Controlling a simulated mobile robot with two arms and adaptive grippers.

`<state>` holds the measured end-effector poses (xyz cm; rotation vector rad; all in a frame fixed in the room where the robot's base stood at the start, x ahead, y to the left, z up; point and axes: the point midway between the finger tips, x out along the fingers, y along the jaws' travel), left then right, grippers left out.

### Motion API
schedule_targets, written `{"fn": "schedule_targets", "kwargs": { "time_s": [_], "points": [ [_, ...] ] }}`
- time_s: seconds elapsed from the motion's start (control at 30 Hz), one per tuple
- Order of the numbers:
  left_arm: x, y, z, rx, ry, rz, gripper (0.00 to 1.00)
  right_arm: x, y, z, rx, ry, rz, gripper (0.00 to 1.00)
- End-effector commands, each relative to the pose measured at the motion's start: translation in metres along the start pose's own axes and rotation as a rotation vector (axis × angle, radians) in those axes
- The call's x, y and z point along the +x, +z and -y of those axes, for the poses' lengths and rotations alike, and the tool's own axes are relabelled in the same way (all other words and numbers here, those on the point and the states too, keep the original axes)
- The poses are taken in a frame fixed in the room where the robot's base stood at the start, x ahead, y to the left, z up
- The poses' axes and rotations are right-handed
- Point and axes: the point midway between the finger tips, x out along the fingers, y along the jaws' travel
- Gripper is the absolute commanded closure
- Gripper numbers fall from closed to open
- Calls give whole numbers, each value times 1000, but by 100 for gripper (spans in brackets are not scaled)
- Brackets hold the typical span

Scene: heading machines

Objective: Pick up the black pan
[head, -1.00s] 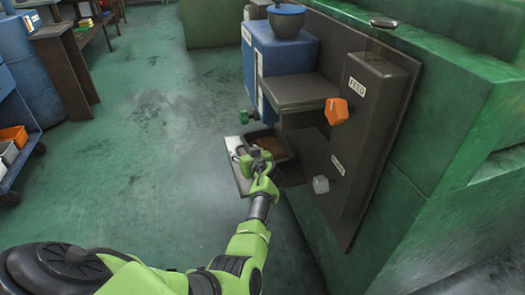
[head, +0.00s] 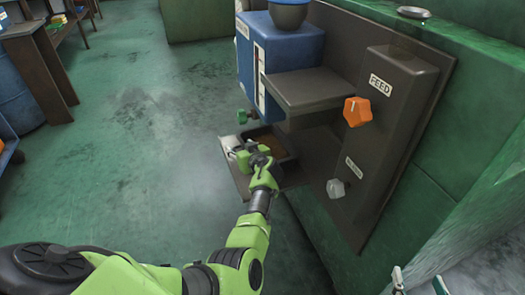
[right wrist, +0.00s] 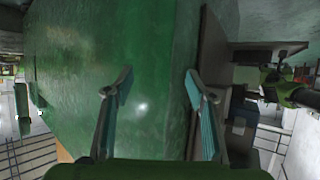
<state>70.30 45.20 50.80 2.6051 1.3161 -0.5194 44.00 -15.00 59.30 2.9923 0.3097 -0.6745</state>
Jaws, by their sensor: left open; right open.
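The black pan (head: 290,156), a dark rectangular tray with brown contents, sits on a low shelf (head: 232,176) at the machine's lower left side. My left gripper (head: 243,153) is open at the pan's near left edge and covers part of it. Whether its fingers straddle the rim or touch it, I cannot tell. My right gripper (head: 419,283) shows only its fingertips at the bottom right of the head view. It is open and empty in the right wrist view (right wrist: 158,85), in front of a green machine surface, well away from the pan.
Above the pan a dark ledge (head: 310,90) juts out beside a blue box (head: 283,55). A panel with an orange knob (head: 357,111) and a clear knob (head: 335,188) stands to the right. A small green knob (head: 247,117) is behind the pan. The floor at left is clear.

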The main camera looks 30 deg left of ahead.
Motion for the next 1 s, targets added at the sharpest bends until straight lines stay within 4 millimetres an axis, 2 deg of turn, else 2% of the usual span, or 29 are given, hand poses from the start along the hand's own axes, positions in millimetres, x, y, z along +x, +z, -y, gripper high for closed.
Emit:
{"fn": "schedule_targets", "kwargs": {
  "time_s": [0.07,0.1,0.23,0.27,0.73,0.87,1.0],
  "points": [
    [0,0,0,0,0,0,49,0,0,0,0,0,1,49],
    [0,0,0,0,0,0,54,0,0,0,0,0,1,49],
    [0,0,0,0,0,0,88,0,0,0,0,0,1,49],
    [0,0,0,0,0,0,92,0,0,0,0,0,1,49],
    [-1,-4,2,0,-1,-1,92,-1,5,0,0,0,27,49],
    [-3,-10,5,-1,0,-2,92,-6,22,-4,1,8,104,49],
    [-9,-25,4,-4,1,-3,92,-16,48,-7,2,15,226,49]
  ]
}}
